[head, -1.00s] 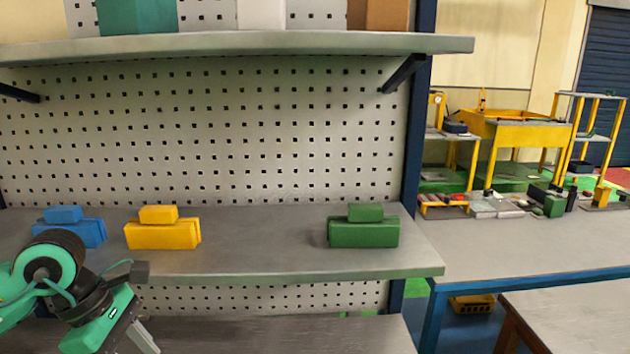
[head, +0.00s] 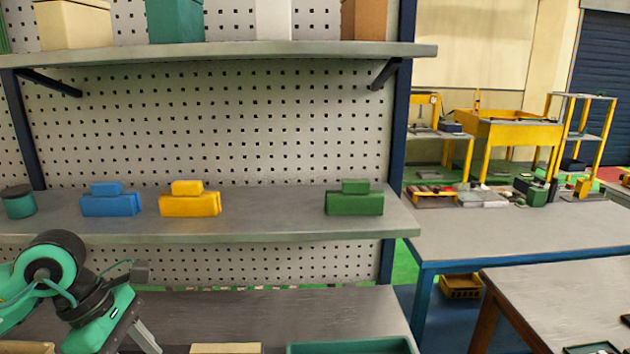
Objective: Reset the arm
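My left arm comes in at the lower left of the head view, green and black, with its gripper (head: 135,338) pointing down over the lower bench. The fingers are partly cut off by the bottom edge, so I cannot tell whether they are open or shut. It is below and in front of the middle shelf, apart from the blocks. My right arm and gripper are not in view.
The middle shelf (head: 270,223) holds a green round container (head: 18,202), a blue block (head: 110,200), a yellow block (head: 190,200) and a green block (head: 354,199). A green tray (head: 350,346) lies on the lower bench (head: 270,312). Grey tables stand at right.

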